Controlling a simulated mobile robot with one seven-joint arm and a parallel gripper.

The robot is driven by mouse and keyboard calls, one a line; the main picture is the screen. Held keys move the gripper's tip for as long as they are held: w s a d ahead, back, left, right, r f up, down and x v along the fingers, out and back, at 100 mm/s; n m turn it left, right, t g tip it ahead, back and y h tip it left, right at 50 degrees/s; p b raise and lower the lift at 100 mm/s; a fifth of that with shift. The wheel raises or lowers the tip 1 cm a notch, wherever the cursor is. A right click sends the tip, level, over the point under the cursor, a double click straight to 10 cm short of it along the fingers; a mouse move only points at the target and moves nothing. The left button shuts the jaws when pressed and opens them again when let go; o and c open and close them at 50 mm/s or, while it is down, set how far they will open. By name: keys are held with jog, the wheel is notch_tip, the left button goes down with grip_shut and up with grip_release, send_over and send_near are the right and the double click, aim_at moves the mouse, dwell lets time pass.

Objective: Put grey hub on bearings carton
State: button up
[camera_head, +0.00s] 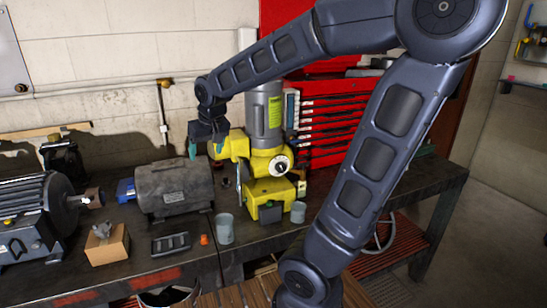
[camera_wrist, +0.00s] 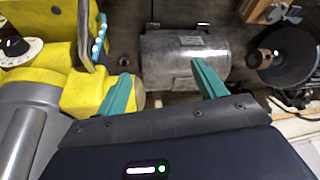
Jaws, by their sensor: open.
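A small brown carton (camera_head: 107,245) stands on the bench at the front left, with something small and greyish at its top; its label is too small to read. Two grey cup-like parts stand on the bench, one (camera_head: 224,229) left of the yellow machine's base and one (camera_head: 298,212) to its right. I cannot tell which is the grey hub. My gripper (camera_head: 205,150) is open and empty, raised above the bench beside the yellow machine. In the wrist view its teal fingers (camera_wrist: 161,70) are spread apart, with the grey motor beyond them.
The yellow machine with a grey upright motor (camera_head: 265,150) stands right of my gripper. A grey motor (camera_head: 174,188) lies below and left, also in the wrist view (camera_wrist: 185,58). A dark motor (camera_head: 35,215), a black tray (camera_head: 171,244) and an orange piece (camera_head: 204,239) are on the bench.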

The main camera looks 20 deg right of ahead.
jog(key=s+d+m+h, duration=0.1)
jog(key=s+d+m, duration=0.2)
jog(key=s+d, duration=1)
jog(key=d, duration=0.3)
jog(key=shift+d+r+t+h, duration=0.15)
jog(key=shift+d+t+h, duration=0.15)
jog(key=shift+h, duration=0.1)
